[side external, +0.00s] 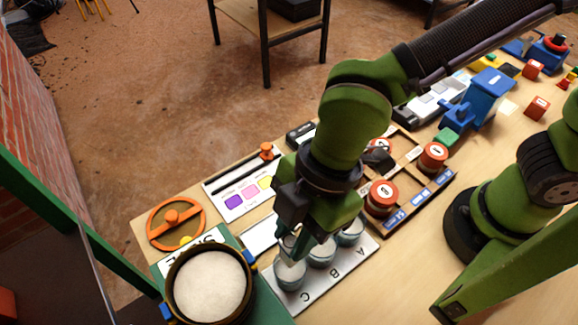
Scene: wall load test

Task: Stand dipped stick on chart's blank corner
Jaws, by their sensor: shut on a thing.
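My gripper (292,246) points down over the cup marked C (290,272), at the near end of a white board lettered A, B and C (334,277). It is shut on the stick, which is mostly hidden by the fingers; I cannot tell whether its lower end is inside the cup. Cups B (321,254) and A (349,234) stand beside it, partly behind the gripper. The chart (222,184) is a white card with purple, pink and yellow patches, left of my arm. A dark bar and an orange knob (267,151) lie along its far side.
A round pot of white grains (210,286) stands close left of the cups. An orange wheel (176,222) lies at the table's left edge. A tray with red-topped weights (381,194) is right of the gripper. Blue equipment (487,92) stands farther back.

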